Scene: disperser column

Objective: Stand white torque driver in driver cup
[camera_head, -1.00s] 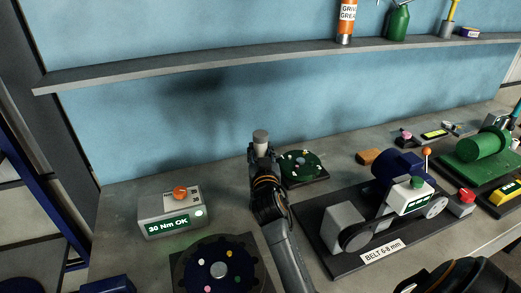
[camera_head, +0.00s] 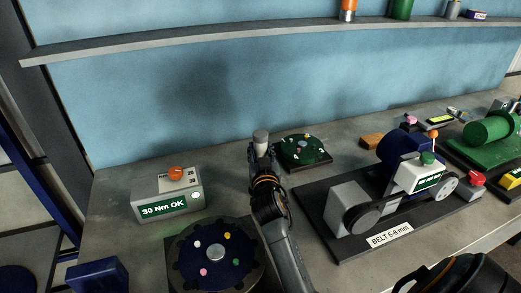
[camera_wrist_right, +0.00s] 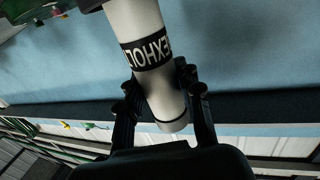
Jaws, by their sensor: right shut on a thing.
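My right gripper (camera_head: 262,150) is shut on the white torque driver (camera_head: 261,137), above the bench in the middle of the head view. Only the driver's pale grey-white end shows there. In the right wrist view the driver (camera_wrist_right: 136,22) is a white cylinder with a black lettered band, tilted between the fingers (camera_wrist_right: 165,98); its far end runs out of the picture. My left gripper is not in view.
A torque tester (camera_head: 166,208) reading "30 Nm OK" and a dark round disc (camera_head: 215,252) are at the left. A green disc (camera_head: 305,148) sits close right of the gripper. The belt machine (camera_head: 345,207) fills the right. The shelf (camera_head: 200,45) runs along the blue wall.

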